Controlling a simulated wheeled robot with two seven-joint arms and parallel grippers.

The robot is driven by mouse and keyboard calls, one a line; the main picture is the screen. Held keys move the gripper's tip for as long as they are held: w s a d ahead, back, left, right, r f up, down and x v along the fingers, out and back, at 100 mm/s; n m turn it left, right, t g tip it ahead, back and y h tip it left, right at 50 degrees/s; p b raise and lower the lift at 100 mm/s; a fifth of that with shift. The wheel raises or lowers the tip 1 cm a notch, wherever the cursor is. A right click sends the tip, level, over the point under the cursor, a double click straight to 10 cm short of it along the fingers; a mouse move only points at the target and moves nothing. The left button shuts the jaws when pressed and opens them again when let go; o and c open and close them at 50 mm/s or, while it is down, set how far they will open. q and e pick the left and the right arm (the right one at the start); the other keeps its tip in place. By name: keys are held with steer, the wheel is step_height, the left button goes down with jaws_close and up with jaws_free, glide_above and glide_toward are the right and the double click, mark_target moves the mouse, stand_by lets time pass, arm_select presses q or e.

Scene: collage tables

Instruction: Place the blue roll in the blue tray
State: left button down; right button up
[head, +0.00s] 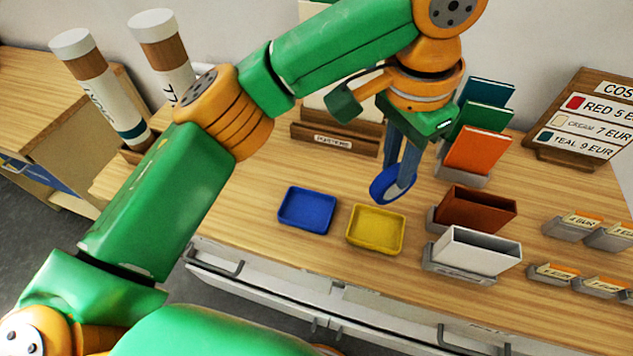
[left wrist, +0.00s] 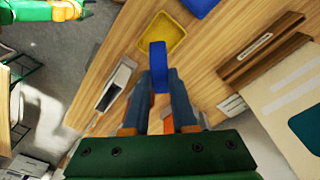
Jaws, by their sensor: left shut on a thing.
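The blue roll (head: 381,189) is held between the fingers of my left gripper (head: 400,176), which is shut on it. It hangs above the wooden table, to the right of and behind the yellow tray. In the left wrist view the blue roll (left wrist: 159,66) sits between the fingertips (left wrist: 162,84), in front of the yellow tray. The blue tray (head: 307,209) lies on the table left of the yellow tray and looks empty. It also shows in part at the top of the left wrist view (left wrist: 200,5). My right gripper is not in view.
The yellow tray (head: 375,230) stands beside the blue tray. Coloured card holders (head: 478,150), a brown one (head: 476,210) and a white one (head: 470,252) stand to the right. A wooden stand (head: 335,140) is behind, and tall tubes (head: 105,88) stand at the left.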

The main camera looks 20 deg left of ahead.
arm_select(q)
steer(key=a+f+p, duration=0.1)
steer(key=a+f, duration=0.3)
steer(key=a+f+p, duration=0.1)
steer(key=a+f, duration=0.2)
steer(key=a, duration=0.2)
steer(key=a+f, duration=0.4)
steer(key=shift+w+a+f+p, duration=0.3)
steer(key=shift+a+p, duration=0.05)
steer(key=shift+p, duration=0.05)
steer(key=shift+f, duration=0.4)
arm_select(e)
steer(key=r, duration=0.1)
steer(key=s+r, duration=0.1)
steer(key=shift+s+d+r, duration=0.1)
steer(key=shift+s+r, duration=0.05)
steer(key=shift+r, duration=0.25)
arm_select(q)
steer(key=c, duration=0.7)
jaws_free()
steer(key=shift+f, duration=0.1)
steer(key=r, duration=0.8)
steer(key=a+r, duration=0.1)
steer(key=r, duration=0.3)
steer(key=shift+s+r+b, duration=0.1)
steer(key=shift+s+b, duration=0.2)
steer(key=shift+s, duration=0.05)
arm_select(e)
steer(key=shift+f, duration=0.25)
